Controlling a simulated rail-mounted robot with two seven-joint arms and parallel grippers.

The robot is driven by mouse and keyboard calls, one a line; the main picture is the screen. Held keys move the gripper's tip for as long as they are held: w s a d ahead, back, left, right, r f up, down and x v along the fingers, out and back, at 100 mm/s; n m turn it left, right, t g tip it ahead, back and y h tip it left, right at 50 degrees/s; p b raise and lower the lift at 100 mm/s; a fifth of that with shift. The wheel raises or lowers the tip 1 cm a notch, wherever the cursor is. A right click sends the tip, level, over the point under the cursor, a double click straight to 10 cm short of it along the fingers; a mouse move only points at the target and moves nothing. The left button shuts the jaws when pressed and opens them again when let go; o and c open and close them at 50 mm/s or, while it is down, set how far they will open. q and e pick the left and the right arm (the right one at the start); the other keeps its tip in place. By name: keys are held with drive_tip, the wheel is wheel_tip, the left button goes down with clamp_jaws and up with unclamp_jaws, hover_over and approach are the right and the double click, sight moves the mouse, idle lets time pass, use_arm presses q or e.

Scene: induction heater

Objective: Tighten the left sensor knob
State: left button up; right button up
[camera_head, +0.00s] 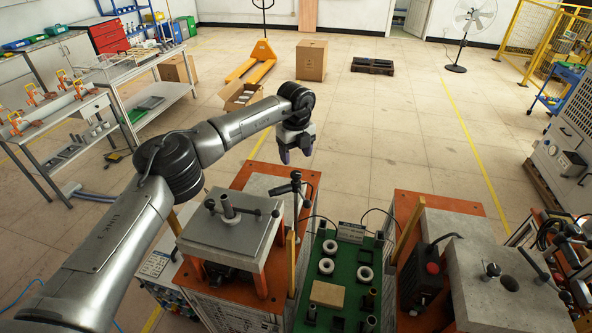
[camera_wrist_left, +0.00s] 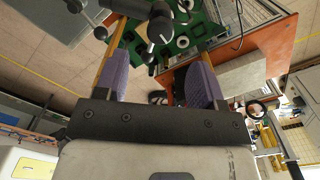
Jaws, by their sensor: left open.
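A black knob with a cross-bar handle (camera_head: 295,184) stands on a post at the back of the left heater unit. A second black-handled screw (camera_head: 230,208) stands on the grey plate in front of it. I cannot tell for certain which is the left sensor knob. My left gripper (camera_head: 296,145) hangs above and beyond the rear knob, pointing down and apart from it. In the left wrist view its purple fingers (camera_wrist_left: 160,78) are spread with nothing between them, and a black knob (camera_wrist_left: 160,22) shows ahead of them. My right gripper is not in view.
A green board (camera_head: 341,275) with white rings and black pegs lies between the left unit and the right heater unit (camera_head: 497,278). Thin yellow posts rise beside the board. Open tiled floor (camera_head: 390,150) lies behind; a cardboard box (camera_head: 311,60) stands far back.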

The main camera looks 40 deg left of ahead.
sight(296, 173)
use_arm(q)
drive_tip(key=shift+f+p, duration=0.4)
drive_tip(key=shift+f, duration=3.1)
drive_tip(key=c, duration=0.9)
